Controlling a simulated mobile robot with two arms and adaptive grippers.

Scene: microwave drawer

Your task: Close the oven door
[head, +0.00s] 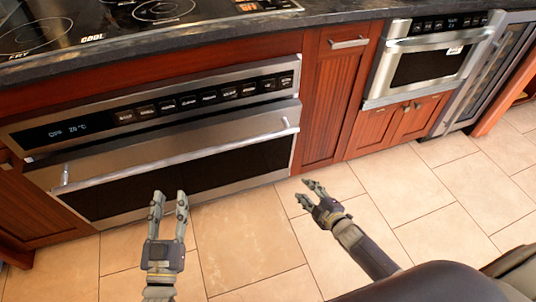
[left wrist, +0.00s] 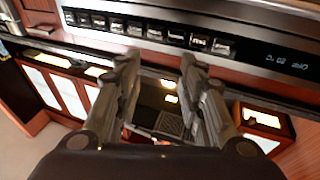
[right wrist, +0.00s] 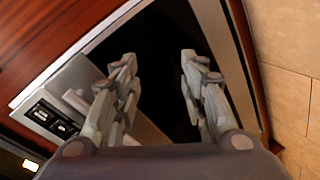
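The oven (head: 150,109) is in the left of the head view, under the cooktop, with its control panel lit. Its silver-framed door (head: 190,142) has a dark window and a long bar handle (head: 180,155). The door stands close to upright below the panel; I cannot tell exactly how far ajar it is. My left gripper (head: 169,200) is open and empty in front of the door's lower part. My right gripper (head: 309,192) is open and empty, right of the oven near the cabinet foot. Neither visibly touches the door.
A wooden cabinet (head: 325,110) stands right of the oven, then a microwave drawer (head: 430,65) and a glass-fronted unit (head: 490,80). A dark countertop (head: 200,32) with a cooktop (head: 120,20) runs above. The tiled floor (head: 235,235) in front is clear. A dark rounded shape fills the lower right.

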